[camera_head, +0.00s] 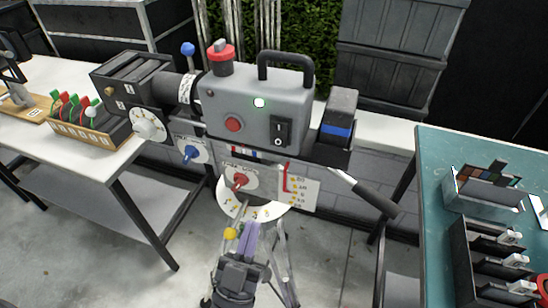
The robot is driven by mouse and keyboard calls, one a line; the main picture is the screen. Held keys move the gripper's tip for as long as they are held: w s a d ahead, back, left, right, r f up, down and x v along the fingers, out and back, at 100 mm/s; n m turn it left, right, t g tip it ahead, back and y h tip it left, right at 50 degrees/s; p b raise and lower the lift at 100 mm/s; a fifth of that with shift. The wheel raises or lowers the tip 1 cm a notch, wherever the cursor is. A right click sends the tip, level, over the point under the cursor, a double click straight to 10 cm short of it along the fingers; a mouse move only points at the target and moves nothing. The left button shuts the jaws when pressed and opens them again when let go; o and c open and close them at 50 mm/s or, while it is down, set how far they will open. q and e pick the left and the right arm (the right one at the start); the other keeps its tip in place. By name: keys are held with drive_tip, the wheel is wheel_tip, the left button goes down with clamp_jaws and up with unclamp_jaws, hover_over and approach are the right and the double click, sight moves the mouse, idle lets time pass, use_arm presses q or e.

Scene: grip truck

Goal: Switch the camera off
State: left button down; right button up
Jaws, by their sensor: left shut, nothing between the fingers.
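The camera (255,95) is a grey box with a black top handle, on a tripod in the middle of the view. My right gripper is not in view.
A red knob (241,180) and a blue knob (190,153) sit on dial plates below the camera. A dark pan handle (365,195) sticks out to the lower right. A white table (62,80) stands left, a teal table (432,165) right.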

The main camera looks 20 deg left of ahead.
sight(280, 142)
use_arm(q)
drive_tip(key=shift+r, duration=0.1)
drive_tip(key=shift+w+f+p+x, duration=0.2)
drive_tip(key=shift+w+f+x, duration=0.15)
drive_tip(key=shift+x, duration=1.75)
drive_tip(key=shift+w+f+p+x, duration=0.25)
drive_tip(key=shift+f+x, duration=0.2)
drive_tip(key=shift+x, duration=1.7)
drive_tip(key=shift+w+f+p+x, duration=0.2)
drive_tip(key=shift+w+f+x, duration=0.2)
drive_tip(key=shift+x, duration=1.7)
drive_tip(key=shift+d, duration=0.1)
